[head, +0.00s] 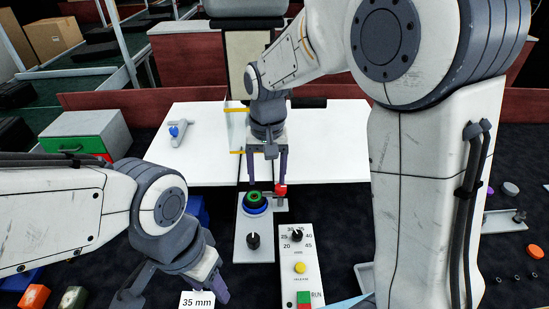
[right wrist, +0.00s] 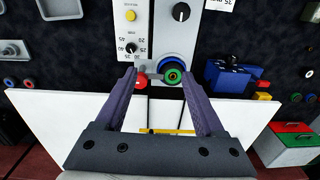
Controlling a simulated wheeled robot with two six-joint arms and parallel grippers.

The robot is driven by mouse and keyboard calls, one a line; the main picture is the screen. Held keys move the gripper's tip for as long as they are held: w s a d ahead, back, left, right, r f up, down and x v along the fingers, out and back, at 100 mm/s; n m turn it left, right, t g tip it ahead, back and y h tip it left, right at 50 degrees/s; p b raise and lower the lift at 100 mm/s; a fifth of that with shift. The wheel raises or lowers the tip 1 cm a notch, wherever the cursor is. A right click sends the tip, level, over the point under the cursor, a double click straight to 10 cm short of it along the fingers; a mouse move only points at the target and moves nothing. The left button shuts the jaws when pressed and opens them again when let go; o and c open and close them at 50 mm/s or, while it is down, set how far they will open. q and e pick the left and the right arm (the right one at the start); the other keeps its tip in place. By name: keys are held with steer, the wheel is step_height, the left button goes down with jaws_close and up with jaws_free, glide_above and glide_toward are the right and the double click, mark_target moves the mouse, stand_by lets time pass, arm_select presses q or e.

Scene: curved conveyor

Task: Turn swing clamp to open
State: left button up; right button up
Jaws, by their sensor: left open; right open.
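A small red-tipped lever (head: 281,190), which looks like the swing clamp, sits at the far end of a grey panel (head: 254,222), beside a green ring on a blue base (head: 255,199). In the right wrist view the red tip (right wrist: 141,80) is left of the green ring (right wrist: 174,76). My right gripper (head: 267,182) is open above them. In its wrist view (right wrist: 160,74) the fingertips lie either side of the lever and ring; contact cannot be told. My left gripper (head: 172,298) is open and empty at the lower left, near the "35 mm" card (head: 197,300).
A black knob (head: 253,241) stands on the grey panel. A control panel (head: 285,264) with a dial, yellow button and RUN switch is to its right. A white table (head: 325,150) lies behind, holding a grey tool (head: 180,132). A drawer box (head: 88,135) is at left.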

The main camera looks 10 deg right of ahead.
mark_target(281, 187)
steer(key=w+d+m+p, duration=0.2)
steer(key=w+d+m, duration=0.1)
steer(key=w+d, duration=0.2)
step_height(281, 187, down, 10)
steer(key=shift+w+a+r+p, duration=0.15)
steer(key=shift+r+p, duration=0.05)
steer(key=shift+p, duration=0.8)
arm_select(q)
step_height(281, 187, up, 5)
steer(key=shift+r, duration=0.15)
arm_select(e)
jaws_close()
